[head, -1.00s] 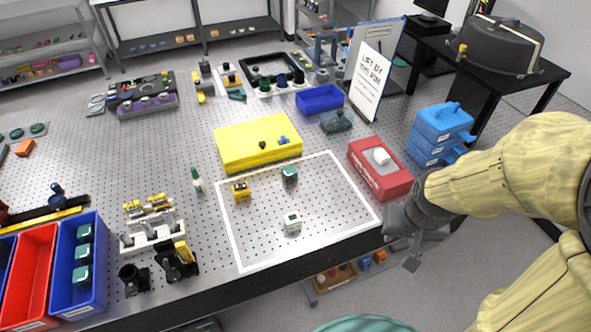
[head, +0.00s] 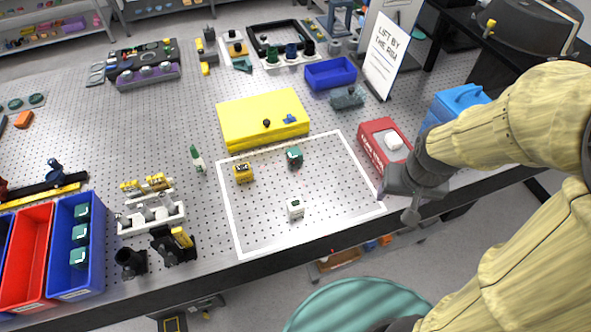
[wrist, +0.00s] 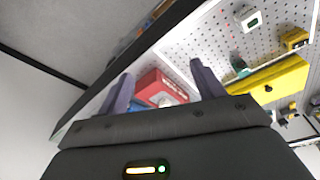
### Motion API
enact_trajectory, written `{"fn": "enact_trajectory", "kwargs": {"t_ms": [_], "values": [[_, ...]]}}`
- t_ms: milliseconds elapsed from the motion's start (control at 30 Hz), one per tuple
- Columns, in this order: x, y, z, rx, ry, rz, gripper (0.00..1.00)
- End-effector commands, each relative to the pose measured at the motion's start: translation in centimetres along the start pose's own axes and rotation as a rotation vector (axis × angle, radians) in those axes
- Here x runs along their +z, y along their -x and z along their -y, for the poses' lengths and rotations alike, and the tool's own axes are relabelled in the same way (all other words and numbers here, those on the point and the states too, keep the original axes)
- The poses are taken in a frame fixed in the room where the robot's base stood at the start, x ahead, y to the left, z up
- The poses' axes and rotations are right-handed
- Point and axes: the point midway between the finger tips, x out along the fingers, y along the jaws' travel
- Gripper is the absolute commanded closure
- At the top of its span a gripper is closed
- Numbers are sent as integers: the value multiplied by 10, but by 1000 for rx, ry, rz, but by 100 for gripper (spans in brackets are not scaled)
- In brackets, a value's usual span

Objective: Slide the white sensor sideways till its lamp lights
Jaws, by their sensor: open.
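The white sensor (head: 295,208) stands on the perforated table inside the white outlined area, near its front edge. It also shows at the top of the wrist view (wrist: 248,18). I cannot make out a lit lamp on it. A green-topped block (head: 294,157) stands behind it, and a yellow block (head: 243,173) stands to its back left. My gripper (head: 412,212) is at the table's front right edge, right of the outlined area and well apart from the sensor. In the wrist view its two fingers (wrist: 158,78) are spread with nothing between them.
A red box (head: 384,148) with a white knob stands just behind my gripper. A yellow case (head: 263,120) lies behind the outlined area. Red and blue bins (head: 30,262) and black mounts (head: 172,245) stand at left. The outlined area's front is mostly clear.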

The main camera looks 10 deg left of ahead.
Motion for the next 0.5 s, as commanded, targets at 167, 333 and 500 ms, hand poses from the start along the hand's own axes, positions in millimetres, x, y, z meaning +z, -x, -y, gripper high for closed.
{"fn": "enact_trajectory", "kwargs": {"t_ms": [167,333,500], "values": [[-35,-28,66,-22,178,76,33],[-55,-56,158,-44,368,154,33],[-55,-70,224,-56,479,196,33]]}}
